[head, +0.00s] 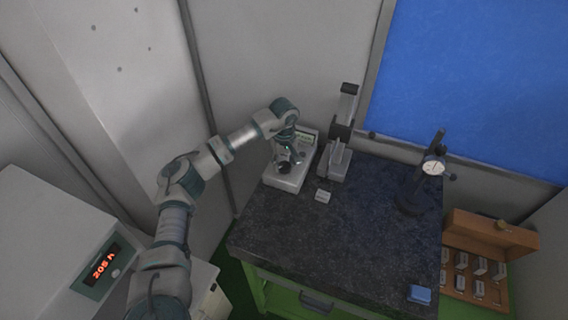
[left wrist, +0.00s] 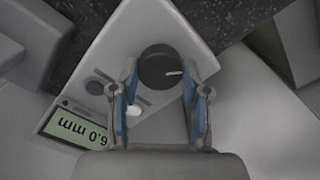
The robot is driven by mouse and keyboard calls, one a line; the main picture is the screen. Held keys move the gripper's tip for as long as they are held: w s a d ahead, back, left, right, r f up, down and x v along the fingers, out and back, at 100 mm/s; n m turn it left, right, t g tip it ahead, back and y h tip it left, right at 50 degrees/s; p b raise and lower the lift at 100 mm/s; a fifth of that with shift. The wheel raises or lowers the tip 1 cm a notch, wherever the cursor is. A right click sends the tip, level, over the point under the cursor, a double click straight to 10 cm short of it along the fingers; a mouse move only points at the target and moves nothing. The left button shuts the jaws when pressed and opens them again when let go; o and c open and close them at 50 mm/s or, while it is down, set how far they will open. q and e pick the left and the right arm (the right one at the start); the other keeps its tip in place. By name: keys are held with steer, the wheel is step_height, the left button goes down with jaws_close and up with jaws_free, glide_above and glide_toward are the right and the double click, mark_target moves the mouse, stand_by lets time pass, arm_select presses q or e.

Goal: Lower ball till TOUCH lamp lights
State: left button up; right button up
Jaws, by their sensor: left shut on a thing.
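A pale control box (head: 287,183) stands on the dark stone table (head: 330,240). In the left wrist view its display (left wrist: 75,127) reads 6.0 mm, upside down. Its round dark knob (left wrist: 157,66) has a white pointer mark pointing right. My left gripper (left wrist: 159,78) is shut on the knob, with a blue-padded finger on each side. In the head view the gripper (head: 286,161) is over the box. A small pale oval (left wrist: 134,111) shows on the box; I cannot tell whether it is the TOUCH lamp. I cannot make out the ball. My right gripper is out of view.
A column stand (head: 341,135) stands just right of the box, with a small pale block (head: 322,196) in front. A dial gauge stand (head: 425,175) and a blue block (head: 419,294) are further right. A wooden case (head: 490,238) holds several pale blocks.

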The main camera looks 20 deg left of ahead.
arm_select(q)
steer(key=n+b, duration=0.1)
steer(key=n, duration=0.2)
steer(key=shift+s+f+n, duration=0.1)
steer(key=shift+f+n, duration=0.05)
steer(key=shift+n, duration=0.15)
steer(key=n, duration=0.4)
steer(key=shift+d+n+b, duration=0.1)
steer(key=shift+n+b, duration=0.2)
steer(key=shift+b, duration=0.05)
steer(key=n, duration=0.5)
steer(key=shift+b, duration=0.3)
steer(key=shift+r+n, duration=0.15)
steer(key=shift+n, duration=0.8)
steer(key=shift+r+n, duration=0.1)
steer(key=shift+n, duration=0.85)
steer(key=shift+r, duration=0.1)
